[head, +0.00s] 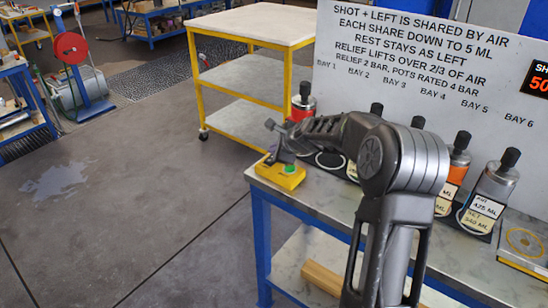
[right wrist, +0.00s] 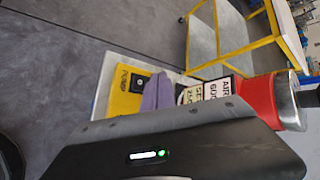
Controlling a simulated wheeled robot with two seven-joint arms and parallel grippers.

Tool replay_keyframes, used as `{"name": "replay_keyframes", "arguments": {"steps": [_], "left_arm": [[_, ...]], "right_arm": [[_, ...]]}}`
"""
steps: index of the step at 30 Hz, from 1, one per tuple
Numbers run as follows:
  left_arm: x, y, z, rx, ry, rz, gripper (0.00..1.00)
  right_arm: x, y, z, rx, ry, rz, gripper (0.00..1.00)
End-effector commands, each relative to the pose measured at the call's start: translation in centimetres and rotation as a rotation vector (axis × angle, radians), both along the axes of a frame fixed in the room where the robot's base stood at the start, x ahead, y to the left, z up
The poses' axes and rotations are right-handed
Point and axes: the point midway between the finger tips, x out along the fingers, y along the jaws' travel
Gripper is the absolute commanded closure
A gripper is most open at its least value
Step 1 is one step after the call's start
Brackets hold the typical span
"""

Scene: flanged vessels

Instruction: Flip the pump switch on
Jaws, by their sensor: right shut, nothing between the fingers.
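The yellow pump box (head: 283,180) sits at the near left corner of the bench, with a green spot (head: 290,168) on its top. In the right wrist view the box (right wrist: 126,103) carries a "PUMP" label and a small dark switch (right wrist: 140,84). My right gripper (head: 274,156) is over the far side of the box, shut and empty. In the wrist view its greyish-purple fingers (right wrist: 158,91) lie just right of the switch. I cannot tell whether they touch the box or which way the switch is set. My left gripper is not in view.
A red vessel (head: 301,102) stands close behind my right gripper, and several black-capped vessels line the bench (head: 330,187). The lettered white board (head: 420,75) rises behind them. A yellow-framed cart (head: 245,75) stands beyond.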

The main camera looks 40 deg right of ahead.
Motion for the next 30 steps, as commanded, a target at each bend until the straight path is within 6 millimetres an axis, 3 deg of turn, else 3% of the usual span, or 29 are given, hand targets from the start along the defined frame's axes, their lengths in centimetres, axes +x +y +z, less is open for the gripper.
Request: {"name": "replay_keyframes", "arguments": {"steps": [30], "left_arm": [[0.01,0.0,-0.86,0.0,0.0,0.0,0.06]], "right_arm": [[0.03,-0.13,-0.95,-0.001,0.0,0.001,1.0]]}}
